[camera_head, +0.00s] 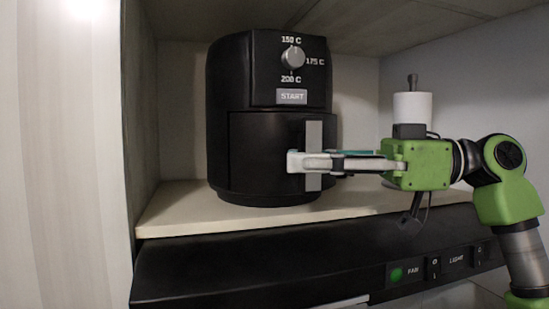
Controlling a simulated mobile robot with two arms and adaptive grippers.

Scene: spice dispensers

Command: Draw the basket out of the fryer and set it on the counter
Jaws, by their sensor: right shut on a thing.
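The black fryer (268,110) stands upright on a pale shelf inside an open cabinet. Its basket (262,155) is the dark lower front and looks flush with the body. The basket's grey vertical handle (314,135) is on the right of that front. My right gripper (300,162) comes in from the right and is shut on the handle, at its lower half. The fingers cover part of the handle. My left gripper is not in view.
A paper towel roll on a holder (412,107) stands behind my right arm. The pale shelf (175,210) is bare left of the fryer. Below it is a black hood (250,262) with FAN and LIGHT switches (435,266). The cabinet's side wall (140,110) is close on the left.

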